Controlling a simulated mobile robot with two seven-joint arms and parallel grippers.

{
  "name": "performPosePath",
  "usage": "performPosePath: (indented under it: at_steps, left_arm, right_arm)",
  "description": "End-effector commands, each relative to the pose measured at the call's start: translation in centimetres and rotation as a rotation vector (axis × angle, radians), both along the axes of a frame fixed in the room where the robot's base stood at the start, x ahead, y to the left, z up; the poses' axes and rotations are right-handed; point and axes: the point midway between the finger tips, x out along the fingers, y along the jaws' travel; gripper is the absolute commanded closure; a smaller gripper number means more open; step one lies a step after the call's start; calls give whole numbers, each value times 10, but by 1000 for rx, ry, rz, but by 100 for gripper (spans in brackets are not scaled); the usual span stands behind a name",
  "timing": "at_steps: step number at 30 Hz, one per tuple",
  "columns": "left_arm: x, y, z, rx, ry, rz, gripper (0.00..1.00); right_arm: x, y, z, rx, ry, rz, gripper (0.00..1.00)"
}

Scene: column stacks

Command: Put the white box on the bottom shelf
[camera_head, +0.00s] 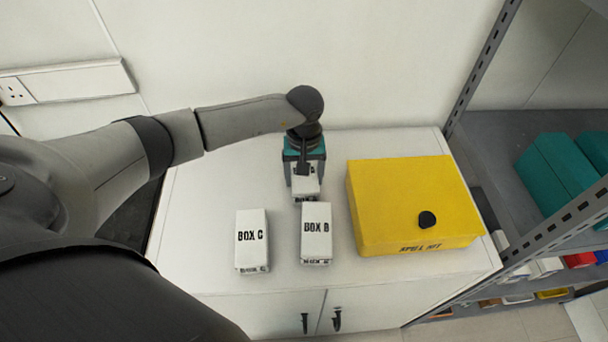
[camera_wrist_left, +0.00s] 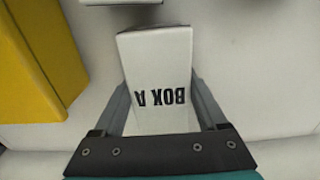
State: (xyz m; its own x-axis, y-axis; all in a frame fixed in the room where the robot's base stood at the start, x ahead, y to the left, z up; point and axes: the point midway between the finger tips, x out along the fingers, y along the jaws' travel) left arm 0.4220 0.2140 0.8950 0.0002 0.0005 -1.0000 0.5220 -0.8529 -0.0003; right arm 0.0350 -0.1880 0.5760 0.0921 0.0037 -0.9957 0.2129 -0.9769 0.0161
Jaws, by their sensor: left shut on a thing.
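A white box labelled BOX A (camera_wrist_left: 155,65) sits between the two fingers of my left gripper (camera_wrist_left: 160,100) in the left wrist view, and the gripper is shut on it. In the head view my left gripper (camera_head: 304,168) points down over the cabinet top near the wall, and part of the held white box (camera_head: 305,187) shows below it. I cannot tell whether the held box touches the cabinet top. Two more white boxes, BOX C (camera_head: 252,240) and BOX B (camera_head: 316,232), stand in front of it. A grey metal shelf unit (camera_head: 480,130) stands at the right. My right gripper is not in view.
A yellow box (camera_head: 400,200) with a black knob takes up the right of the cabinet top (camera_head: 200,210), beside BOX B. Teal boxes (camera_head: 560,160) sit on a shelf, with white, red and blue things lower down. The shelf post (camera_head: 480,65) rises near the cabinet. The cabinet's left side is clear.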

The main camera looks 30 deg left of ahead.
Motion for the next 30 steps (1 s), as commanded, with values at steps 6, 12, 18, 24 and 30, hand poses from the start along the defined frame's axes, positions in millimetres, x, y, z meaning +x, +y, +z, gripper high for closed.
performPosePath:
  at_steps: [6,12,18,24,30]
  left_arm:
    - [0,0,-3,0,0,0,15]
    - [0,0,-3,0,0,0,0]
    - [0,0,-2,0,0,0,0]
    - [2,0,18,0,-5,-2,0]
    - [2,0,62,0,-6,-1,0]
  right_arm:
    - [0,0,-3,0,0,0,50]
    - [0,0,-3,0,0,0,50]
    - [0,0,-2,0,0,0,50]
    - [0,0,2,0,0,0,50]
    - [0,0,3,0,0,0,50]
